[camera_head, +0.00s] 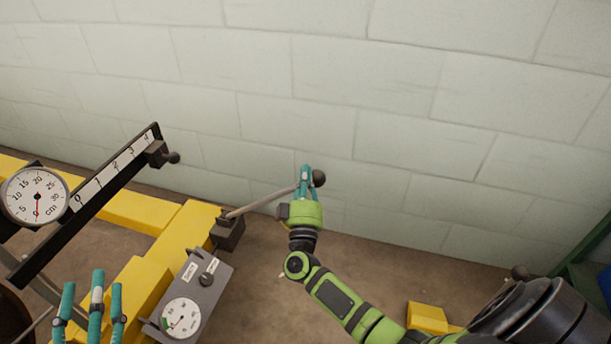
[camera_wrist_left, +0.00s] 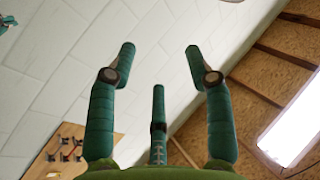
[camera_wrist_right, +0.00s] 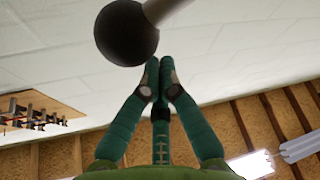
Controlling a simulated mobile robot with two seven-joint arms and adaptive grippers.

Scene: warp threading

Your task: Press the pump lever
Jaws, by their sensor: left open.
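The pump lever is a long grey rod (camera_head: 262,202) with a dark ball knob (camera_head: 318,178) at its right end. It rises to the right from a dark block (camera_head: 228,234) on the yellow frame. My right gripper (camera_head: 305,172) is at the knob end, its fingers overlapping the rod just left of the knob. In the right wrist view the fingertips (camera_wrist_right: 159,64) are together with nothing between them, and the knob (camera_wrist_right: 126,33) is close to them; contact is unclear. My left gripper (camera_head: 93,285) is open and empty at the lower left, well away from the lever; its spread fingers show in the left wrist view (camera_wrist_left: 160,62).
A grey box with a dial (camera_head: 182,316) and a small knob stands below the lever. A round cm gauge (camera_head: 36,196) and a sloping numbered scale (camera_head: 110,172) are at the left. A pale block wall (camera_head: 390,90) stands behind; brown floor shows right of the frame.

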